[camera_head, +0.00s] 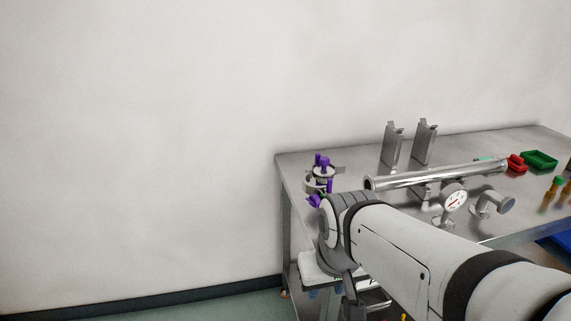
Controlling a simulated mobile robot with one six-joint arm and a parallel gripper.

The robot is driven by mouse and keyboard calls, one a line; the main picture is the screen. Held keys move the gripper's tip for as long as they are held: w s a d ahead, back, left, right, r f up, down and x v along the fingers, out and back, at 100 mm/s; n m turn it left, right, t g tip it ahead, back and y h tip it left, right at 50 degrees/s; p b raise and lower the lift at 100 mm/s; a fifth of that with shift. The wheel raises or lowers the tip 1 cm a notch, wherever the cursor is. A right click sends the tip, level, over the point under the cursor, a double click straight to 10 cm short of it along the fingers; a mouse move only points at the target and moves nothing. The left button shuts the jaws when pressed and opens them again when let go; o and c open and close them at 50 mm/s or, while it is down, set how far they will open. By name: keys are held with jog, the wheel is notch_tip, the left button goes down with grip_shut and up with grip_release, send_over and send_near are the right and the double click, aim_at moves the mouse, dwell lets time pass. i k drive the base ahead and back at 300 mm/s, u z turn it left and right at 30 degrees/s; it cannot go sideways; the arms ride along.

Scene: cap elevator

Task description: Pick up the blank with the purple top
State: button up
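Several purple-topped pieces (321,160) stand on and around a small round metal holder (321,178) at the left end of the metal table (294,166). Another purple piece (314,201) shows lower, right beside my wrist. At this size I cannot tell which of them is the blank. My arm reaches in from the lower right, and its wrist is in front of the table's left end, overlapping the lower part of the holder area. A dark part below the wrist may belong to my gripper; its fingers cannot be made out.
A long metal tube (435,175) lies across the table, with a round gauge (453,196) in front of it. Two upright metal brackets (393,145) stand behind. Red (516,163) and green (539,159) trays are at the right. Bare wall and open floor lie left.

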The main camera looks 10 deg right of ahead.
aim_at(324, 170)
jog(key=u, duration=0.4)
jog(key=k, duration=1)
jog(key=z, duration=0.25)
jog(key=i, duration=1.5)
jog(key=z, duration=0.1)
